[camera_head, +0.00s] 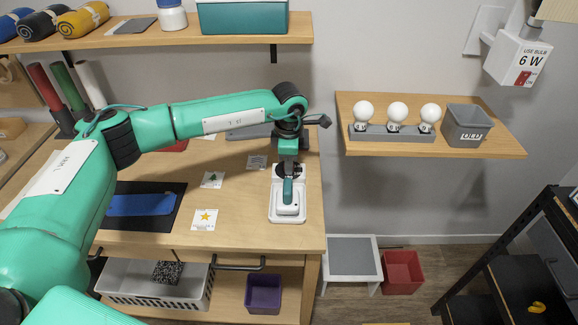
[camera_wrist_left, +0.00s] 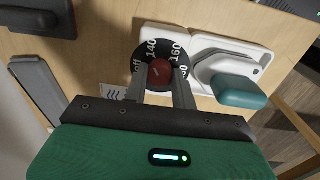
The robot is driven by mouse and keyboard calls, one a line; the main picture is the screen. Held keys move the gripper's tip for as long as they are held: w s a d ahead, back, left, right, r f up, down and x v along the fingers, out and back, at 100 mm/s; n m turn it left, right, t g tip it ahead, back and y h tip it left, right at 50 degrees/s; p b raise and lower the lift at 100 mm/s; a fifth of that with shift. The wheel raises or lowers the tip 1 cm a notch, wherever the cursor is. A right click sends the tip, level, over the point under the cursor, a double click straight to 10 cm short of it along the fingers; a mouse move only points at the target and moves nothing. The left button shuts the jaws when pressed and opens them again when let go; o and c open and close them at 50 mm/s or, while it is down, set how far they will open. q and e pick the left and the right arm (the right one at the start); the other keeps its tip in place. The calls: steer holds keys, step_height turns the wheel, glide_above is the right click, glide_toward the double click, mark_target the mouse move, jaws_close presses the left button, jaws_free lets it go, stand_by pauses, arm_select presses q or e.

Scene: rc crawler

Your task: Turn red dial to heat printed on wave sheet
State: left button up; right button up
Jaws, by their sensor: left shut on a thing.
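The red dial (camera_wrist_left: 160,70) sits at the centre of a black ring (camera_wrist_left: 147,53) on a white base, in the left wrist view. The ring carries "off", 140, 160 and a partly hidden number. My left gripper (camera_wrist_left: 163,82) is shut on the dial, one finger on each side. In the head view this gripper (camera_head: 289,160) comes down over the rear of the white device (camera_head: 274,208) and hides the dial. A small sheet with wavy lines (camera_wrist_left: 113,93) lies beside the base, partly covered by my gripper. In the head view a small printed sheet (camera_head: 257,162) lies left of the device; its print is unreadable.
A teal-handled press (camera_head: 288,190) sits on the device's front. Tree (camera_head: 213,180) and star (camera_head: 204,219) cards and a dark mat (camera_head: 165,190) with a blue piece lie on the workbench (camera_head: 245,235). A wall shelf (camera_head: 440,148) holds white bulbs and a grey bin.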

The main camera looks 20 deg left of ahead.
arm_select(q)
steer(key=shift+m, duration=0.3)
arm_select(e)
steer(key=shift+w+a+f, duration=0.1)
steer(key=shift+w, duration=0.3)
arm_select(q)
steer(key=o, duration=1)
steer(key=shift+r, duration=0.1)
